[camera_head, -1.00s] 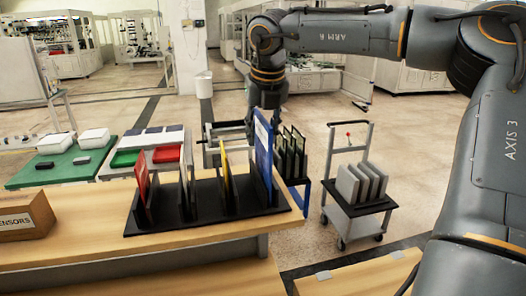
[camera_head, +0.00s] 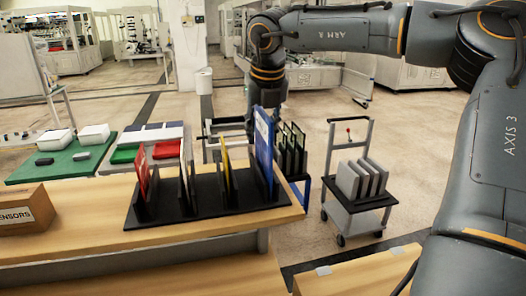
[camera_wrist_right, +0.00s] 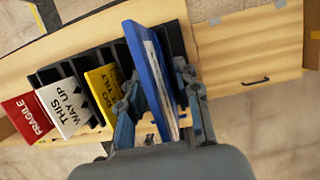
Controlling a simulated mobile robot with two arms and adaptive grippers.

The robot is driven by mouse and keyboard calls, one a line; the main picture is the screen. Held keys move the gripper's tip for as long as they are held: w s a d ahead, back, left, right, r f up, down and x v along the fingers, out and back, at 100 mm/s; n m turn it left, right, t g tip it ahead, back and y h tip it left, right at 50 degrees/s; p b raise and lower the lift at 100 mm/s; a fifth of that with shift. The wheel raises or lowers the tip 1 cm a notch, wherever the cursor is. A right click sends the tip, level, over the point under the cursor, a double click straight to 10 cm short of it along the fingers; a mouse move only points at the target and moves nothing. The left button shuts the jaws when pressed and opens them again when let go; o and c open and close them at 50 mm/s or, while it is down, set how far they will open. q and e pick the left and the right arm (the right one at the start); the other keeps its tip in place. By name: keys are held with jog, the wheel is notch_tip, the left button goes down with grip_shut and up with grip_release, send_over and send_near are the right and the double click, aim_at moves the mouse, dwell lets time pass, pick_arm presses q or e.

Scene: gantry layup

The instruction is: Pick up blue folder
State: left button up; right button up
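The blue folder (camera_head: 264,150) stands upright in the right end of a black slotted rack (camera_head: 232,206) on the wooden table. In the right wrist view, the blue folder (camera_wrist_right: 152,78) rises between the two fingers of my right gripper (camera_wrist_right: 160,98). The fingers are spread on either side of it, and I see no clear grip on it. In the head view, the lower part of my right gripper is mostly hidden behind the folder. My left gripper is not in view.
A yellow folder (camera_wrist_right: 103,92), a white folder (camera_wrist_right: 65,108) and a red folder (camera_wrist_right: 27,116) stand in the same rack. A "SENSORS" box (camera_head: 25,212) sits at the table's left. A cart with grey panels (camera_head: 361,180) stands to the right, with open floor around it.

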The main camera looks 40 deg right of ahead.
jog(key=shift+c, duration=0.2)
grip_shut()
